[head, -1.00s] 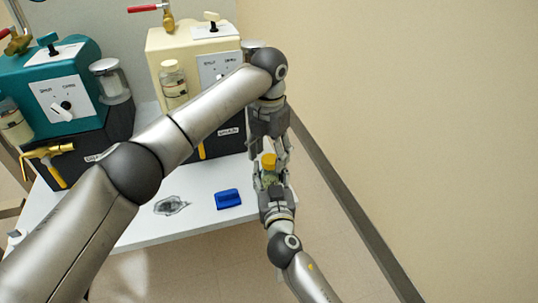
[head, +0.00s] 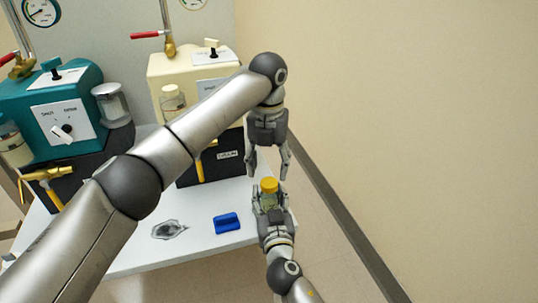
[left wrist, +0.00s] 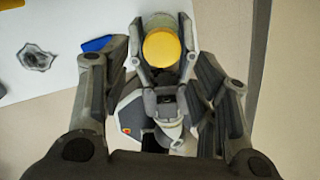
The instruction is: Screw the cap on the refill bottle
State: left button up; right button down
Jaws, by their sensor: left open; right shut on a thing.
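The refill bottle (head: 269,201) is a small clear container with a yellow-green tint, held upright in my right gripper (head: 270,207), whose fingers close around it from both sides. The yellow cap (head: 269,184) sits on top of the bottle; I cannot tell how tightly it is screwed on. It also shows from above in the left wrist view (left wrist: 162,48). My left gripper (head: 268,172) is open and empty, pointing down just above the cap with its fingers apart. In the left wrist view the open fingers (left wrist: 160,75) stand to either side of the right gripper.
A teal unit (head: 85,85) and a cream unit (head: 160,65) with knobs and jars stand behind. Open floor and a bare wall (head: 400,120) lie to the right.

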pick_arm(q)
jog(key=n, duration=0.6)
jog(key=shift+r+n, duration=0.25)
jog(key=shift+n, duration=0.15)
jog(key=n, duration=0.6)
jog(key=shift+w+r+n, duration=0.1)
jog(key=shift+r+n, duration=0.1)
jog(key=shift+n, duration=0.2)
jog(key=n, duration=0.6)
jog(key=shift+r+n, duration=0.25)
jog(key=shift+n, duration=0.15)
jog(key=n, duration=0.6)
jog(key=shift+r+n, duration=0.2)
jog(key=shift+n, duration=0.2)
jog(key=n, duration=0.5)
jog(key=shift+d+r, duration=0.1)
jog(key=shift+r, duration=0.05)
jog(key=n, duration=0.5)
jog(key=shift+r, duration=0.15)
jog(key=n, duration=0.4)
jog(key=shift+r+n, duration=0.15)
jog(key=shift+n, duration=0.25)
jog(key=n, duration=0.4)
jog(key=shift+r, duration=0.1)
